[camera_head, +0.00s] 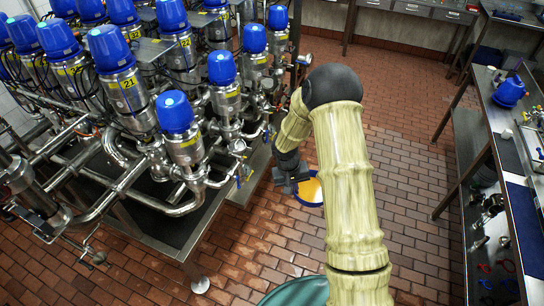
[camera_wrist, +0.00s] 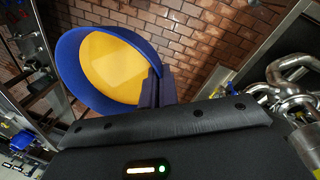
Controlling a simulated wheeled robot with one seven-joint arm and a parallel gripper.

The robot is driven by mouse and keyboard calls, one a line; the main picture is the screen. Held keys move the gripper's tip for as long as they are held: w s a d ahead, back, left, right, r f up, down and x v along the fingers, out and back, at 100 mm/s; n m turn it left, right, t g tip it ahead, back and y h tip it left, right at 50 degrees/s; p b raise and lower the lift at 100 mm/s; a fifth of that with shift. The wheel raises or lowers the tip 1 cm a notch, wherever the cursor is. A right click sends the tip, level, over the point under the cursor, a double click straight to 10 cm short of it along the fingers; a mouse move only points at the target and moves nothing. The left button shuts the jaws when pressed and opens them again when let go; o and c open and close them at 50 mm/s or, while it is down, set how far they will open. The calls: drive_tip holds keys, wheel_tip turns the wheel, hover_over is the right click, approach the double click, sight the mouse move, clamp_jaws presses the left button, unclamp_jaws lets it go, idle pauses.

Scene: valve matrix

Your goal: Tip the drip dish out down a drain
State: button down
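The drip dish is a round blue dish with an orange-yellow inside (camera_head: 309,191). In the head view it is partly hidden behind my arm, off the right side of the valve rack. My gripper (camera_head: 293,180) is at its left edge. In the wrist view the dish (camera_wrist: 110,68) fills the upper left, and my gripper's dark fingers (camera_wrist: 157,88) are closed on its rim at the right. The dish appears held above the brick floor. I cannot tell whether the yellow is liquid or how level the dish is. I see no drain in either view.
The valve rack (camera_head: 150,235), with several blue-capped valves and steel pipes, stands at left, close to my gripper. A workbench (camera_head: 515,190) with tools and a blue cap stands at right. The brick floor (camera_head: 405,150) between them is clear.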

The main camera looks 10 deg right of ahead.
drive_tip(key=s+f+b, duration=0.3)
drive_tip(key=s+f, duration=0.1)
drive_tip(key=f, duration=0.9)
drive_tip(key=s+f+b, duration=0.3)
drive_tip(key=s+f, duration=0.1)
drive_tip(key=f, duration=0.9)
drive_tip(key=shift+s+f, duration=0.15)
drive_tip(key=shift+f, duration=0.2)
